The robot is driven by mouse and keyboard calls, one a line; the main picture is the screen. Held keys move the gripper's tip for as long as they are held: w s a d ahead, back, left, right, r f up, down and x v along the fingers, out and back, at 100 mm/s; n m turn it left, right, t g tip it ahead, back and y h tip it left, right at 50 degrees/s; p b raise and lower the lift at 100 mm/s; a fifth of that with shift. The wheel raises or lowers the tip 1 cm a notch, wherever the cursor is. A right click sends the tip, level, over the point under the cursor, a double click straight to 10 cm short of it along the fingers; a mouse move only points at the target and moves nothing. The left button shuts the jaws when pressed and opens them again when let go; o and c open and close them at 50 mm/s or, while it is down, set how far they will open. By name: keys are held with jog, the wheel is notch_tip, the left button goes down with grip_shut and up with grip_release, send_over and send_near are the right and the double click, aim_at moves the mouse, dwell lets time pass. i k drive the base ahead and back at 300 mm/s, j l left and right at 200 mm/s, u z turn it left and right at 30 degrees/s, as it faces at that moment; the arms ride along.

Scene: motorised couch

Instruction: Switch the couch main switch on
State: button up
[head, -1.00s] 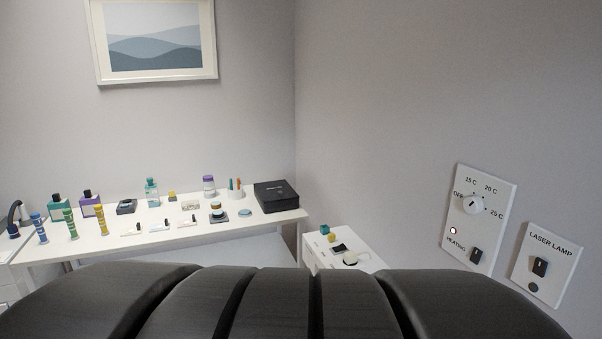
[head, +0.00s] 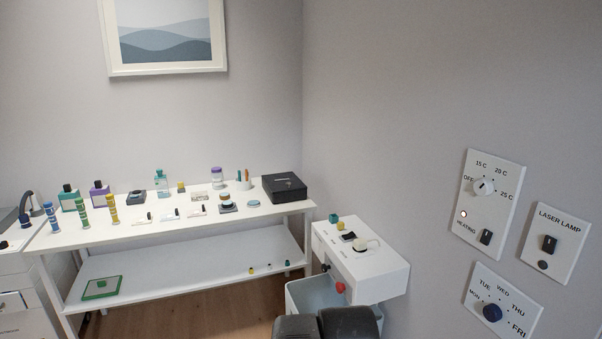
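A white control box (head: 378,270) stands right of the long table, near the corner. Its top carries a small black switch (head: 348,236) and a pale round knob (head: 361,244). A red button (head: 340,287) and a dark knob are on its front. Its labels are too small to read, so I cannot tell whether the black switch is the couch main switch, or its position. My gripper is not in view. Two dark rounded shapes at the bottom edge cannot be made out as gripper fingers.
The long white table (head: 170,225) holds bottles, jars and a black box (head: 284,187). The right wall has a heating panel (head: 487,207), a laser lamp panel (head: 555,243) and a weekday dial panel (head: 503,300). A pale bin (head: 304,297) is under the control box.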

aim_at(351, 235)
jog(key=i+j, duration=0.15)
jog(key=i, duration=0.5)
jog(key=i+j, duration=0.15)
jog(key=i, duration=0.45)
